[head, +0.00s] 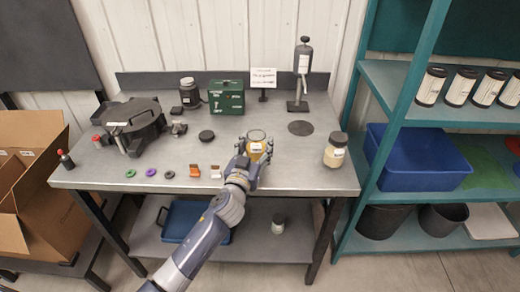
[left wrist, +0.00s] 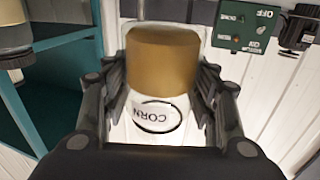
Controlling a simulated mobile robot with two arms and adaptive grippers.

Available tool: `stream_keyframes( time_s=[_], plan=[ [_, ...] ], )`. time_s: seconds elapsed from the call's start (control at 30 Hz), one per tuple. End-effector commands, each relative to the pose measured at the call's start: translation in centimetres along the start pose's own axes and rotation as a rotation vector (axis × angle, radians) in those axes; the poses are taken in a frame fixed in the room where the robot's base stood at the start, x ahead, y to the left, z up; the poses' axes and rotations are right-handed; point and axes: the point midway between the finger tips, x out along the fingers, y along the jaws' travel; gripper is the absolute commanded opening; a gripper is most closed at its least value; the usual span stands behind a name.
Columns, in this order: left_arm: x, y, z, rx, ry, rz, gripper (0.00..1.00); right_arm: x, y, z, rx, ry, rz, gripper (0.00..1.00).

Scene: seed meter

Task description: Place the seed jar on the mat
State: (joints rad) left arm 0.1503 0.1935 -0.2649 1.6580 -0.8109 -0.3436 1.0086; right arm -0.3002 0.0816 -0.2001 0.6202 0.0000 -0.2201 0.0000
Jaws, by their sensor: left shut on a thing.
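The seed jar (head: 256,138) is clear, with tan seed inside. It shows large in the left wrist view (left wrist: 162,62), with a white label reading CORN. My left gripper (head: 254,153) is shut on the jar, with its fingers on both sides, over the front middle of the grey table. I cannot tell whether the jar's base touches the table. A dark round mat (head: 300,127) lies bare on the table, behind and to the right of the jar. My right gripper is not in view.
A black-lidded jar (head: 335,152) stands at the right of the table (head: 290,178). A dispenser stand (head: 302,75), a sign (head: 263,78) and a green box (head: 226,97) are at the back. A black disc (head: 206,135) lies left of the jar. A dark round device (head: 132,122) is farther left.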

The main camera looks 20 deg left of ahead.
Motion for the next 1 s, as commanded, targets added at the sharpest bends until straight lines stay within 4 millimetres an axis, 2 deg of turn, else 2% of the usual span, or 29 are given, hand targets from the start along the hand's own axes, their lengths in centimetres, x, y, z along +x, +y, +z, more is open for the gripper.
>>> stream_keyframes(
  time_s=[0.2,0.23,0.3,0.4,0.87,0.9,0.97,1.0],
  plan=[
    [2.1,0.7,-0.1,-0.001,0.004,0.002,0.21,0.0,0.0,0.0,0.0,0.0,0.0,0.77],
    [2.2,0.7,0.6,-0.001,0.0,0.001,0.21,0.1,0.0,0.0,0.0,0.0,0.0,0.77],
    [2.0,0.6,2.0,0.0,-0.002,0.0,0.21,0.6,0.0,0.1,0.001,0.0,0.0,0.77],
    [2.0,0.6,3.0,-0.002,0.0,0.0,0.21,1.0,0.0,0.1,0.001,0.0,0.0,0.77],
    [2.0,0.6,3.7,-0.001,0.002,0.001,0.21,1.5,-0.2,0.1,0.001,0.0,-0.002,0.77],
    [2.0,0.6,3.7,-0.001,0.0,0.0,0.63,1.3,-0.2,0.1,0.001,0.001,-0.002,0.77],
    [2.0,0.6,3.7,0.0,-0.001,0.0,0.74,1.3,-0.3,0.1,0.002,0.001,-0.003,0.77],
    [2.0,0.6,3.7,0.0,-0.001,0.0,0.74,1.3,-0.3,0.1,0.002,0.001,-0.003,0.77]
  ],
)
